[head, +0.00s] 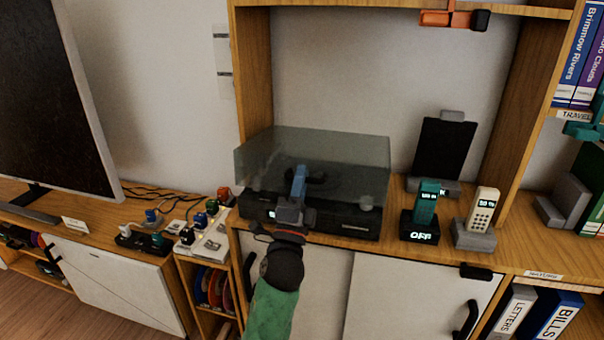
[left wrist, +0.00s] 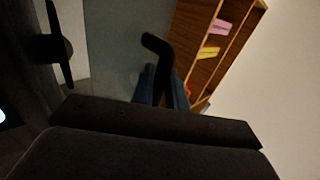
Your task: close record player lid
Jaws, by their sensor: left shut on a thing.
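The record player (head: 345,218) is a black box on the wooden shelf unit. Its lid (head: 345,160) is a translucent grey-green cover standing over the base. I cannot tell whether a gap is left between the lid's front edge and the base. My left gripper (head: 299,178), with blue fingers, is at the lid's front and shut on a dark lid handle (head: 317,178). In the left wrist view the bent dark handle (left wrist: 155,45) rises from between the blue fingers (left wrist: 163,88). The fingers hide part of the handle. My right gripper is not in view.
To the right stand a teal phone (head: 425,203) in a black dock and a beige phone (head: 482,210) in a grey dock. A dark tablet (head: 443,150) leans behind them. Plugs and cables (head: 155,230) lie on the lower cabinet at left, beside a large screen (head: 50,95).

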